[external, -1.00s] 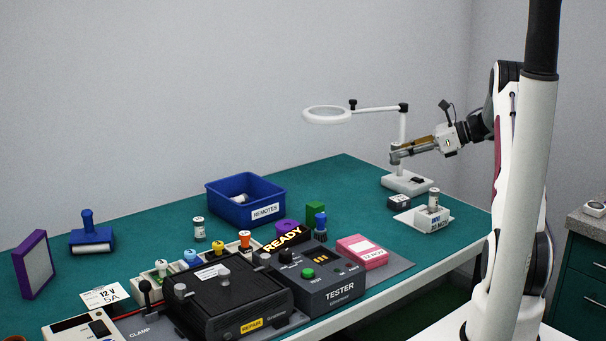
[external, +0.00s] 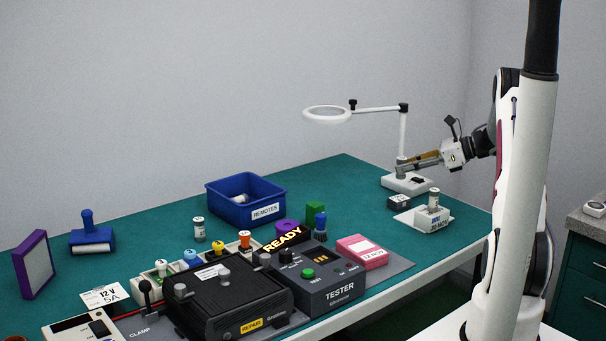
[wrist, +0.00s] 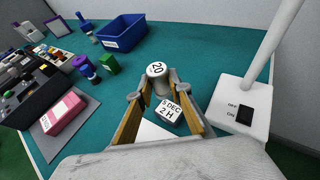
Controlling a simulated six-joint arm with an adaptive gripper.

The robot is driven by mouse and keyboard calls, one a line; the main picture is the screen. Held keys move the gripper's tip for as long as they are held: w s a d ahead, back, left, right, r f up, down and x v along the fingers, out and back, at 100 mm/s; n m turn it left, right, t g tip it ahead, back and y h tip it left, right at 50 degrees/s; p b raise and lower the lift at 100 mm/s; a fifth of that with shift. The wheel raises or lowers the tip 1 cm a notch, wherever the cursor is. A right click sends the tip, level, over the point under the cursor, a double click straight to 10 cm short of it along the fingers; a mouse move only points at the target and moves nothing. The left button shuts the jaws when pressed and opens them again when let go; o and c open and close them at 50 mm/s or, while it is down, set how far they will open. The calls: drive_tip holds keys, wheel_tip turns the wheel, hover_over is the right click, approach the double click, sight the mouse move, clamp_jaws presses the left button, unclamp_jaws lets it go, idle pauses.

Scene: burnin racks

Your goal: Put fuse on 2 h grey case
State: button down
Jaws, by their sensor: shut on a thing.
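My gripper (wrist: 160,90) is shut on a fuse (wrist: 157,72), a pale grey cylinder with "20" on its top, seen upright between the fingertips in the wrist view. The grey case (wrist: 169,112), marked "5 DEC 2 H", lies on the bench below and shows between the fingers. In the external view the small dark grey case (external: 399,202) lies left of a white tray. My gripper (external: 401,164) is above and behind it there, in the air near the lamp stand. The held fuse is hard to make out in that view.
The white tray (external: 424,224) holds a standing labelled cylinder (external: 434,198). The magnifier lamp (external: 327,115) has its base (external: 394,183) close behind the case. The blue REMOTES bin (external: 226,206), tester (external: 325,283) and pink box (external: 361,253) stand further left.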

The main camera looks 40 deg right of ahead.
sight(408, 199)
drive_tip(key=shift+f, duration=1)
drive_tip(key=shift+f, duration=1.85)
drive_tip(key=shift+f, duration=0.2)
drive_tip(key=c, duration=1.8)
unclamp_jaws()
drive_tip(key=shift+c, duration=0.2)
drive_tip(key=shift+r, duration=0.25)
drive_tip(key=v, duration=1.2)
